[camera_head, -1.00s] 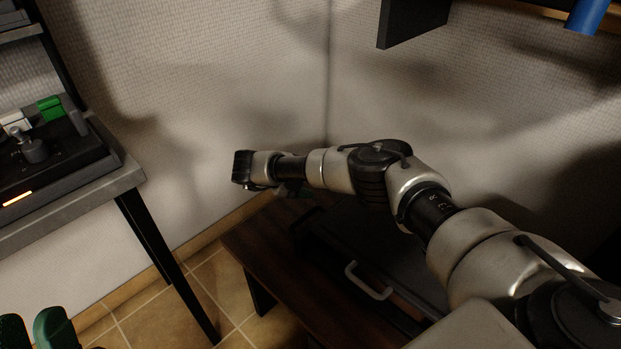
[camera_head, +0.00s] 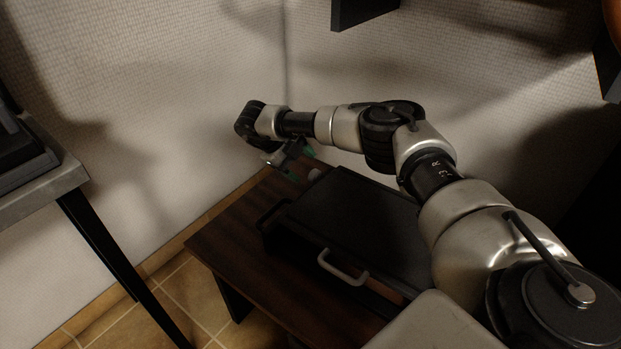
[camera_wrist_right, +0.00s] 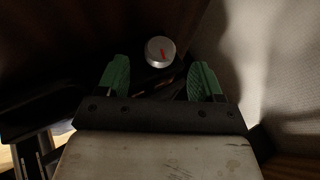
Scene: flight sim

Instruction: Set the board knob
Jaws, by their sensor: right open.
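A round silver knob with a red mark (camera_wrist_right: 160,51) shows in the right wrist view, ahead of my right gripper (camera_wrist_right: 159,80). The green fingers are spread apart with nothing between them, and the knob lies just beyond their tips. In the head view the knob is a small pale round shape (camera_head: 314,174) beside the far end of a dark case-like box (camera_head: 355,215). My right gripper (camera_head: 300,163) hangs close to it with green fingertips showing. What the knob is mounted on is too dark to tell. My left gripper is not in view.
The dark box has a pale handle (camera_head: 342,268) and rests on a low brown wooden table (camera_head: 228,245) in the wall corner. A grey-topped table (camera_head: 45,185) stands at the left. A dark shelf (camera_head: 362,10) juts out above.

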